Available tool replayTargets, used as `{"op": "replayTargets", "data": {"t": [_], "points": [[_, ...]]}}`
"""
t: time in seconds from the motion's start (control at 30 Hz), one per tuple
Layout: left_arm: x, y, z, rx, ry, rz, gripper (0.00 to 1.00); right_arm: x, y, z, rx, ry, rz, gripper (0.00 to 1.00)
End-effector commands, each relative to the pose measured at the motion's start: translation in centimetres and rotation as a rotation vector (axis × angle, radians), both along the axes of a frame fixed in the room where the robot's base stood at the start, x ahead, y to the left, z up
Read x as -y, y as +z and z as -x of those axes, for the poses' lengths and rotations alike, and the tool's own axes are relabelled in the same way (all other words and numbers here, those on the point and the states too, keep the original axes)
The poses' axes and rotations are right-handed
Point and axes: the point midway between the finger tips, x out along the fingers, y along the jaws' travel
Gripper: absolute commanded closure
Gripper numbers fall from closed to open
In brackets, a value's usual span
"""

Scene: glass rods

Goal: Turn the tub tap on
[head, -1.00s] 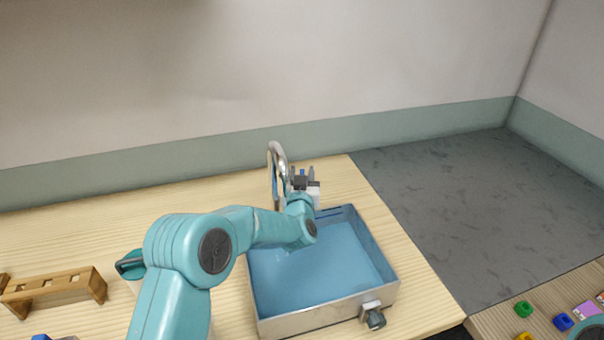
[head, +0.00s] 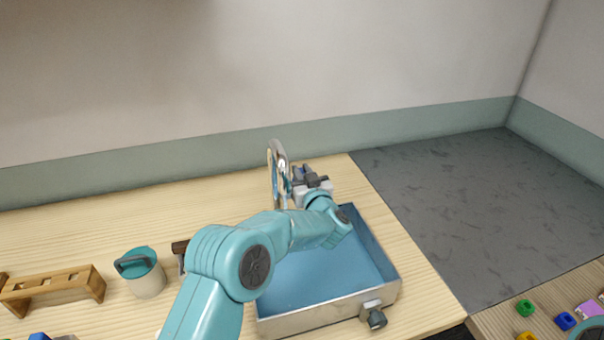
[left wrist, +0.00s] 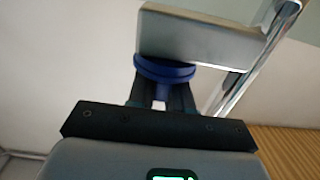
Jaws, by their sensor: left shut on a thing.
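The tub tap has a curved metal spout (head: 276,160) standing at the back edge of the tub (head: 330,275). In the left wrist view, a grey metal tap body (left wrist: 200,35) and a round blue knob (left wrist: 165,69) under it show close up. My left gripper (head: 302,174) is at the tap, just right of the spout. Its dark fingers are shut on the blue knob. The tub holds a flat blue surface; I see no stream from the spout. My right gripper is not in view.
A dark drain knob (head: 376,318) sticks out of the tub's front. Small coloured pieces (head: 525,307) lie on a surface at lower right.

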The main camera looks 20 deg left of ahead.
Motion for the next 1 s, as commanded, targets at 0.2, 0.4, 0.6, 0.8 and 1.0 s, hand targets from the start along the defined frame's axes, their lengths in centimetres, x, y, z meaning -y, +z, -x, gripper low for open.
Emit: {"op": "replayTargets", "data": {"t": [0.2,0.4,0.6,0.8,1.0], "points": [[-0.1,0.2,0.0,0.004,0.001,0.001,1.00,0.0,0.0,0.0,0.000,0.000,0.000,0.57],[-0.1,0.1,0.0,0.003,0.000,0.000,0.60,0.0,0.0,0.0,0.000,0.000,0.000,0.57],[0.1,0.0,0.2,0.001,-0.002,0.000,0.60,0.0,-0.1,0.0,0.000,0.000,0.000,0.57],[1.9,-0.1,2.7,0.001,-0.004,0.000,0.60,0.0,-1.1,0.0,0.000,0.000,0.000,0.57],[5.1,-0.2,7.2,0.002,-0.006,-0.001,0.60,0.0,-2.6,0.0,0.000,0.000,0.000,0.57]]}}
